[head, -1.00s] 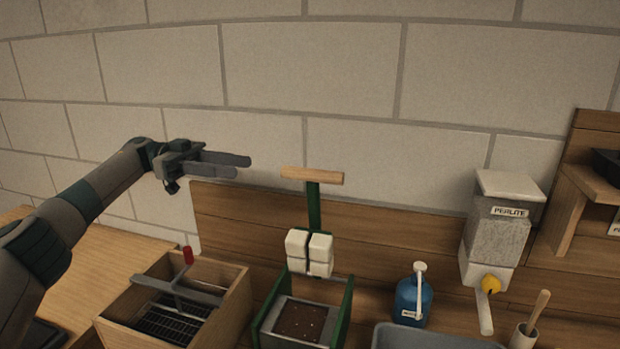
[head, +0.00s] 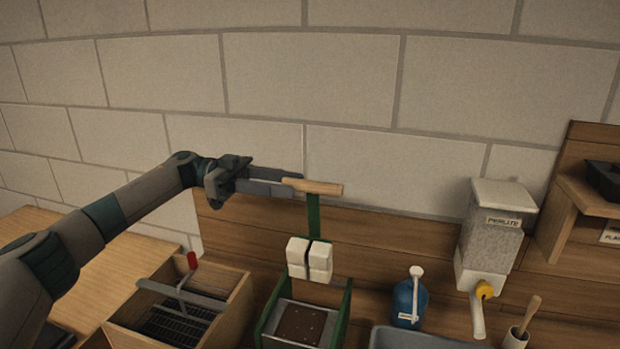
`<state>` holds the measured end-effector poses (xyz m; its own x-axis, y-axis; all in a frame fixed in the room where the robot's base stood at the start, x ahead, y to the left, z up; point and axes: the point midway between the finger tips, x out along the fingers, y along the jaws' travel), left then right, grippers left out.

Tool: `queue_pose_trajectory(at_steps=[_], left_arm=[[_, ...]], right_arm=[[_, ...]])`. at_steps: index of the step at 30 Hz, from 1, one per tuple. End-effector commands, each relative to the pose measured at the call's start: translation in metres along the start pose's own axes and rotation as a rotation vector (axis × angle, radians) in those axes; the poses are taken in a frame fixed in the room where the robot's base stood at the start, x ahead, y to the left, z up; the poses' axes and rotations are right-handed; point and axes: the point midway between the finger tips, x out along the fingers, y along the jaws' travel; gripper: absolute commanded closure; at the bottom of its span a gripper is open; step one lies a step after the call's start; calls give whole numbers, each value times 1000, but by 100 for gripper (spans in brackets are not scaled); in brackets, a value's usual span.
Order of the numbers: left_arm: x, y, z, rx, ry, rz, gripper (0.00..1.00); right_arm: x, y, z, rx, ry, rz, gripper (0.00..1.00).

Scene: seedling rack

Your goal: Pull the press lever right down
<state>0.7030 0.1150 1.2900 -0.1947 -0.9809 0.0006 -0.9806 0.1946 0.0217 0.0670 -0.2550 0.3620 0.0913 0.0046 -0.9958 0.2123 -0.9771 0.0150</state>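The press lever stands upright at the middle of the head view, a green bar (head: 313,217) topped by a wooden crosswise handle (head: 322,188). White blocks (head: 309,259) hang on the press below it, above a green-sided frame holding a dark soil tray (head: 300,324). My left gripper (head: 285,182) is at the handle's left end, its two grey fingers apart with a thin gap between them. The fingers overlap that end in the picture; whether they touch it I cannot tell. My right gripper is not in view.
A wooden box (head: 233,311) with a red-tipped lever (head: 192,262) stands left of the press. A blue bottle (head: 408,302), a perlite dispenser (head: 493,240) and a grey tub (head: 425,338) are to the right. A block wall is behind.

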Motion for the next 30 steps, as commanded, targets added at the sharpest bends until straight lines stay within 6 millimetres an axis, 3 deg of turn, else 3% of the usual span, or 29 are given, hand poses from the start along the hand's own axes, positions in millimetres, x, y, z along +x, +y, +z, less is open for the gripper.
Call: queue_pose_trajectory(at_steps=[9,24,29,30], left_arm=[[46,0,-2,-1,0,2,61],[57,0,1,0,-1,0,61],[57,0,0,0,-1,0,100],[57,0,0,0,0,0,100]], right_arm=[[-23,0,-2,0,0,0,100],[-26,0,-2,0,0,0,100],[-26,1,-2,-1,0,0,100],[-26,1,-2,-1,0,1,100]])
